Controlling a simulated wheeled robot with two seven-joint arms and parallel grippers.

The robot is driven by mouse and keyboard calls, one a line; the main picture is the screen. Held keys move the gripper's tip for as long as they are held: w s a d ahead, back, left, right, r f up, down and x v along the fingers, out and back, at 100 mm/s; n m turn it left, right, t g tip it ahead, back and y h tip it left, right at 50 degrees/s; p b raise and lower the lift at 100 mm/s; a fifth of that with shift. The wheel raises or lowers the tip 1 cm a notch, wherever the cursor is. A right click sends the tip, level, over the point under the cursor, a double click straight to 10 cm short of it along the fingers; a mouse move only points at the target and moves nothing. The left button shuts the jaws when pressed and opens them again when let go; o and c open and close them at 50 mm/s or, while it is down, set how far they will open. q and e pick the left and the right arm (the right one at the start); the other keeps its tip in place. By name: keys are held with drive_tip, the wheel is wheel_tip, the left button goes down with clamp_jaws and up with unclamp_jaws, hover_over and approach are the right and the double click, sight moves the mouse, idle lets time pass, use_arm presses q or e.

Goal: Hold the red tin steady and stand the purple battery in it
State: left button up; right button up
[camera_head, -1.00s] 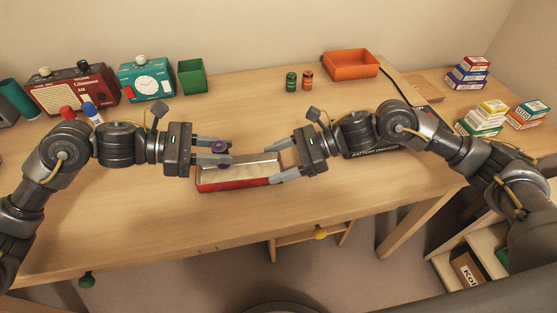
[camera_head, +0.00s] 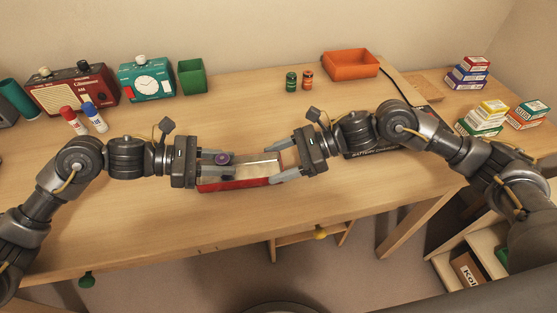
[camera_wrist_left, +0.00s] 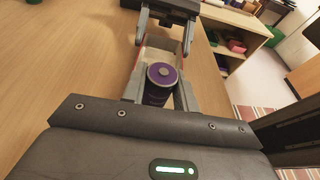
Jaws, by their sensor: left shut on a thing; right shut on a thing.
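The red tin (camera_head: 238,184) is a long open box with a pale inside, lying on the desk near its front edge. My right gripper (camera_head: 278,168) is shut on the right end of the red tin. My left gripper (camera_head: 222,168) is shut on the purple battery (camera_head: 222,158) at the tin's left part. In the left wrist view the battery (camera_wrist_left: 162,74) stands upright between the fingers, its purple top facing the camera, with the tin (camera_wrist_left: 158,44) behind and below it. The battery's lower end is hidden, so I cannot tell whether it touches the tin's floor.
A green battery (camera_head: 291,82) and an orange battery (camera_head: 307,80) stand at the back, near an orange tray (camera_head: 350,65). The desk's middle is clear.

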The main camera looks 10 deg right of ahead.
use_arm(q)
drive_tip(key=shift+d+f, duration=0.1)
drive_tip(key=shift+f, duration=0.6)
drive_tip(key=o, duration=1.1)
wheel_tip(320, 180, up, 12)
drive_tip(key=shift+r, duration=0.1)
drive_tip(key=shift+s+d+r, duration=0.1)
drive_tip(key=shift+r, duration=0.25)
use_arm(e)
drive_tip(key=shift+r, duration=0.25)
drive_tip(key=o, duration=1.1)
